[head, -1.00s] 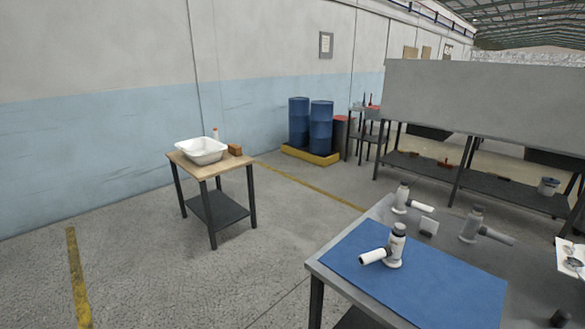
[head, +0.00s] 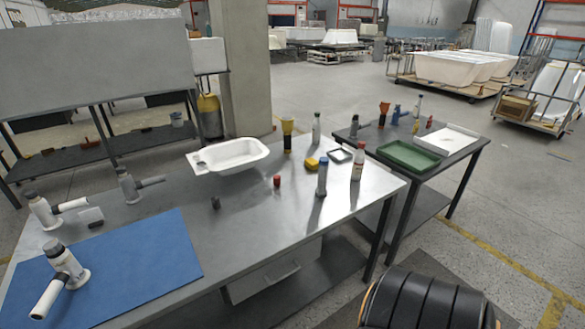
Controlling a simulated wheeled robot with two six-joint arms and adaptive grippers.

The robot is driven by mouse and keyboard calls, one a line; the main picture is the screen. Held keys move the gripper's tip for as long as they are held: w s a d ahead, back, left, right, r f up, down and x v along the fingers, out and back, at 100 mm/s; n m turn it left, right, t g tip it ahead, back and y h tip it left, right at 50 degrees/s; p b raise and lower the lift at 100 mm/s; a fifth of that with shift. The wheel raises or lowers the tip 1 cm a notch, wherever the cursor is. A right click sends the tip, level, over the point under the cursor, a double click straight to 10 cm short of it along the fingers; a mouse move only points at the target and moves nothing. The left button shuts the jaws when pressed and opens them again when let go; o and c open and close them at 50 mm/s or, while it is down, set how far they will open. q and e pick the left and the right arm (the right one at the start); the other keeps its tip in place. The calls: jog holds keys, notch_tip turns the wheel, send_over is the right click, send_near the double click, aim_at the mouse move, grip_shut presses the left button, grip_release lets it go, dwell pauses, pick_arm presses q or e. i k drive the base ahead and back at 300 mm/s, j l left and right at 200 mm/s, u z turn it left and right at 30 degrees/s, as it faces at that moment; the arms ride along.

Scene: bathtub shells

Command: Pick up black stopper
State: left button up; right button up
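A small dark cylinder (head: 215,202), which looks like the black stopper, stands on the grey metal table (head: 240,225), right of the blue mat. It is small in the head view, so its details are hard to tell. Nothing touches it. Neither of my grippers shows in the head view.
A side table with a green tray (head: 409,157) stands right. A dark ribbed object (head: 425,303) is at bottom right.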

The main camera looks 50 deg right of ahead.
aim_at(214, 200)
jog(key=z, duration=1)
